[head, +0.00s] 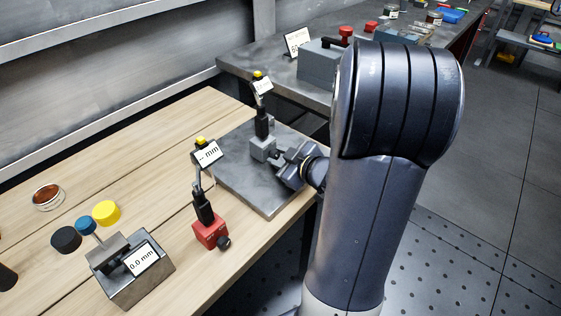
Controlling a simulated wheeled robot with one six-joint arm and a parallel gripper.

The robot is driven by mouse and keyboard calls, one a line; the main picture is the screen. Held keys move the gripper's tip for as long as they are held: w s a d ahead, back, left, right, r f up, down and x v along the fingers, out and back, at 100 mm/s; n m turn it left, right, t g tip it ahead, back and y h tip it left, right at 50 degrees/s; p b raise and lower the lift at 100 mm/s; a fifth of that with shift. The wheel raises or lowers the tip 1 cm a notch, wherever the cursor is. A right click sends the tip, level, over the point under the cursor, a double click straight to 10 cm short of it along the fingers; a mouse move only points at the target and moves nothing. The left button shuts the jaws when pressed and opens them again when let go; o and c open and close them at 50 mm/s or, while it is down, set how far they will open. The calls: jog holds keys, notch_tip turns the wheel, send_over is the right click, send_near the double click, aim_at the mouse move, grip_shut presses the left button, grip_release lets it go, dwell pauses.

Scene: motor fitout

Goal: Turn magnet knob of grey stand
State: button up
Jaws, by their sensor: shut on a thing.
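The grey stand (258,150) stands upright on a dark grey plate. It has a grey block base, a black post and a tilted dial display (263,86) with a yellow top. My gripper (279,160) reaches in from the right and is shut at the right front side of the grey base. The jaws hide the magnet knob they hold there, so its turn angle cannot be read. A similar red stand (209,232) stands on the wood to the front left. Its black knob (224,242) shows and its display reads "-- mm".
The dark plate (238,178) lies on the wooden bench (185,120). A grey gauge block reading 0.0 mm (133,275) stands front left, near black, blue and yellow (106,212) round pieces. A round dish (47,196) lies far left. A grey bench with a grey box (318,65) stands behind.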

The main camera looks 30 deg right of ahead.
dwell(0.4)
jog(key=o, duration=1)
